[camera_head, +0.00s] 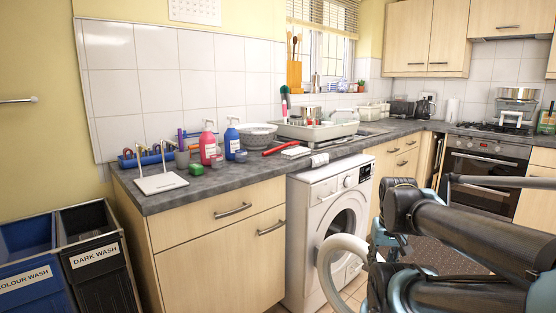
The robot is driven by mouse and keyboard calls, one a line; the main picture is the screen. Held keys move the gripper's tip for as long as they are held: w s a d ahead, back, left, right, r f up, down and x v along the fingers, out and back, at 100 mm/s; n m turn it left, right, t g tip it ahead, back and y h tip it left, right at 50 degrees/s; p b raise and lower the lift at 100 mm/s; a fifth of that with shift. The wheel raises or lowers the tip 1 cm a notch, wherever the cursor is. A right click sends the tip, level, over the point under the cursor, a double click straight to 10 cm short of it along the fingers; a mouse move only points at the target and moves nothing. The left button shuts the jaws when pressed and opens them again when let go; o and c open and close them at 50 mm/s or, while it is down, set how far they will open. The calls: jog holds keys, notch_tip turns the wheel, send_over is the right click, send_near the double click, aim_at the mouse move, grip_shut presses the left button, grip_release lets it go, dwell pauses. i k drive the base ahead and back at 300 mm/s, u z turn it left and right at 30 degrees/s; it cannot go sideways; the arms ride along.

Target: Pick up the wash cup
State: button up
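A small grey cup (182,158) stands on the left part of the dark worktop, just left of a pink bottle (208,146). It looks like the wash cup, but it is too small to be sure. It is upright, and its inside cannot be made out. My dark arm (450,225) fills the lower right of the head view, well away from the cup. My gripper cannot be made out in this view.
A washing machine (328,210) stands below. Laundry bins (96,262) stand at the left.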

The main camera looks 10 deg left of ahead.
aim_at(241, 155)
jog(key=z, duration=2.25)
jog(key=k, duration=1.1)
jog(key=u, duration=2.15)
jog(key=i, duration=0.25)
jog(key=u, duration=0.1)
